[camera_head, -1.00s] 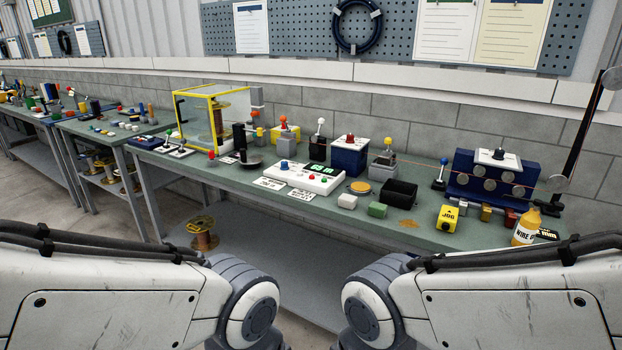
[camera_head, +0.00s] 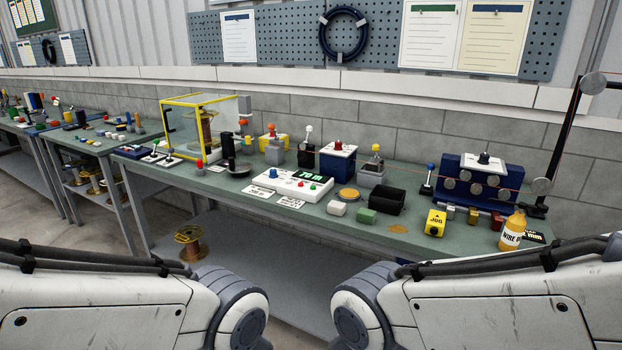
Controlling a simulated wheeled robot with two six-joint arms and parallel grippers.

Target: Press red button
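A white control panel (camera_head: 262,181) lies on the green workbench (camera_head: 330,222), near the middle of the picture. It carries a blue knob (camera_head: 273,173), a small red button (camera_head: 300,184) and a green button (camera_head: 313,186), with a dark display showing green characters behind them. Another red knob or button (camera_head: 338,145) tops a white-lidded blue box behind the panel. My two arms show only as white links and grey joints at the bottom left and right. Both grippers are out of view, and nothing of mine touches the panel.
Label cards (camera_head: 290,203) lie before the panel. A yellow-framed clear case (camera_head: 180,130) stands to its left. A spool (camera_head: 188,243) sits on the shelf below.

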